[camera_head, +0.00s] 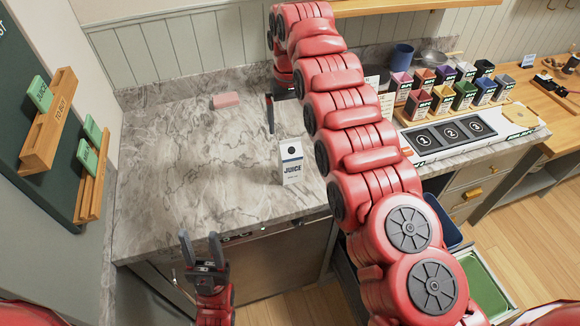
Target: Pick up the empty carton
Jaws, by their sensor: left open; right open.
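One dark finger shows; the rest is partly hidden by my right arm. My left gripper (200,246) is open and empty, low in front of the counter, left of the carton. I cannot tell from the picture whether the carton is empty.
A pink block (226,100) lies at the back of the counter. On the right are a numbered tray (449,134), several coloured boxes (442,98), a blue cup (401,57) and a green-lined bin (483,290). The counter's left side is clear.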

